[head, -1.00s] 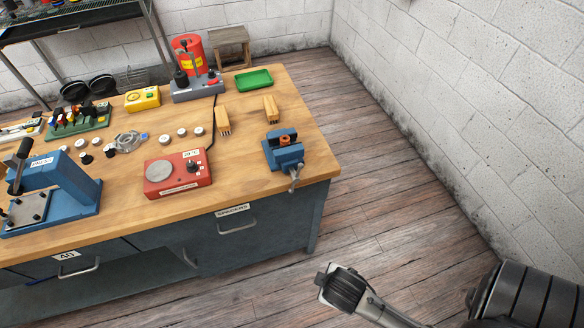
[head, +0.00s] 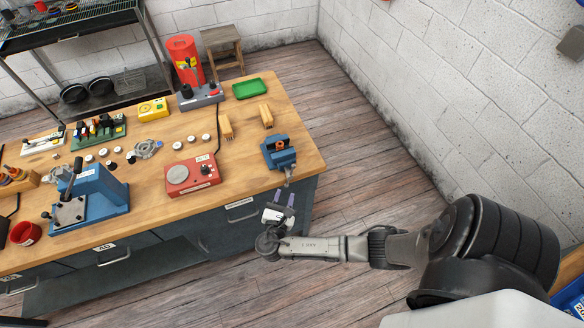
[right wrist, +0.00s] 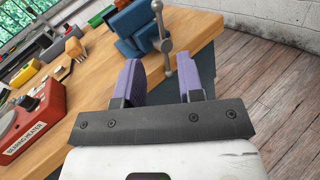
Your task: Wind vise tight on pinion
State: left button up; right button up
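The blue vise (head: 278,155) sits at the right front corner of the wooden bench. A small copper-coloured part (head: 279,145), perhaps the pinion, shows at its jaws; how firmly it is held cannot be told. The vise's grey screw handle (head: 288,174) sticks out past the bench edge. My right gripper (head: 284,197) is just in front of and below the handle. In the right wrist view its purple fingers (right wrist: 161,82) are apart and empty. The handle bar (right wrist: 162,40) appears beyond them, in line with the gap. My left gripper is not in view.
A red bearing heater (head: 192,175) sits left of the vise, with two wooden-handled brushes (head: 266,116) and a green tray (head: 249,88) behind. A blue press (head: 100,192) stands further left. The bench front (head: 240,208) is close to my right gripper.

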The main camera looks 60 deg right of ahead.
aim_at(292, 171)
jog(key=x, duration=1.1)
jog(key=shift+c, duration=0.2)
grip_shut()
